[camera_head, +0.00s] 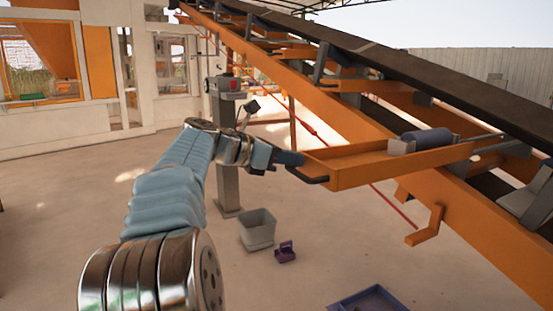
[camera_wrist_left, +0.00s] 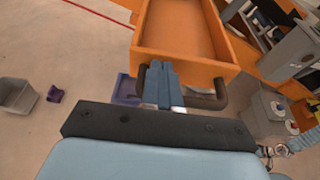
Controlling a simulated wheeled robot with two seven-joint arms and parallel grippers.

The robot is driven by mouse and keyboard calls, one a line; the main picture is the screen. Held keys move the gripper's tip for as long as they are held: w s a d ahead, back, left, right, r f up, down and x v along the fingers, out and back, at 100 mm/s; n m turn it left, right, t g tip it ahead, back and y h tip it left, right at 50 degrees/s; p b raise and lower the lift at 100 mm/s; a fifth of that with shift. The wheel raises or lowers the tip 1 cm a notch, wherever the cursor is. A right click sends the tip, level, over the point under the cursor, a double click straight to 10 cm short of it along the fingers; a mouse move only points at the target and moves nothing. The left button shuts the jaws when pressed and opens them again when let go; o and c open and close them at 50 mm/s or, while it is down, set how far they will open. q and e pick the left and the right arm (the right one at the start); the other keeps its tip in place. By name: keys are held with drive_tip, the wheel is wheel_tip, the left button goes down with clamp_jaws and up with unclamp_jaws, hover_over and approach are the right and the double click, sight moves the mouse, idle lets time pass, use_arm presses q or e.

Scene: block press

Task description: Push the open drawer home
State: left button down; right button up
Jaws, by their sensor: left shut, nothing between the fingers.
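The open drawer (camera_head: 365,170) is an orange tray that sticks out from the orange conveyor frame. A dark curved handle (camera_head: 310,178) is on its front. My left gripper (camera_head: 292,158) is shut and empty, its fingertips at the drawer's front beside the handle. In the left wrist view the shut fingers (camera_wrist_left: 160,75) point at the drawer's orange front (camera_wrist_left: 195,70), and the handle (camera_wrist_left: 215,96) passes behind them. I cannot tell whether the tips touch the front. The drawer's floor looks bare in the wrist view. My right gripper is out of sight.
The sloping conveyor (camera_head: 400,70) runs across the right side, with a roller (camera_head: 428,140) near the drawer's inner end. A grey post (camera_head: 226,150) stands behind my arm. On the floor are a grey bin (camera_head: 257,230), a small purple container (camera_head: 286,252) and a purple tray (camera_head: 370,300).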

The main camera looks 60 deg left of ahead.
use_arm(q)
drive_tip(key=shift+w+f, duration=0.1)
drive_tip(key=shift+w, duration=0.2)
